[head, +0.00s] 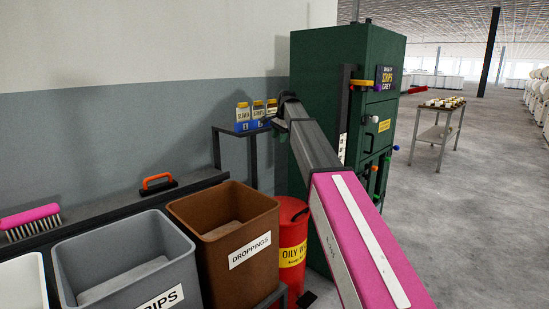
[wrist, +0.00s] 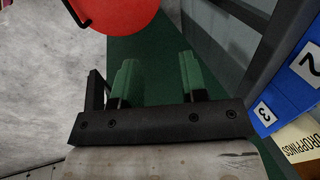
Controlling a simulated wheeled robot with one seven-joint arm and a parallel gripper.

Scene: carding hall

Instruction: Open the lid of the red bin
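The red bin (head: 292,262) stands on the floor between the brown bin and the green cabinet, with a yellow "OILY W…" label, partly hidden by my arm. Its round red lid (head: 289,211) looks shut. A round red surface, apparently this lid, shows at the top of the wrist view (wrist: 118,12), ahead of my fingers and to their left. My gripper (wrist: 157,62) is open, its two green fingers apart with nothing between them. In the head view the end of my arm is high by the cabinet and jar shelf; the fingers cannot be made out.
The green cabinet (head: 345,60) stands close on the right. A shelf (head: 228,129) holds several jars in a blue holder (wrist: 264,117), near my gripper's right side. The brown bin (head: 211,262) and grey bin (head: 90,247) stand left. Open floor lies right, around a small trolley (head: 437,131).

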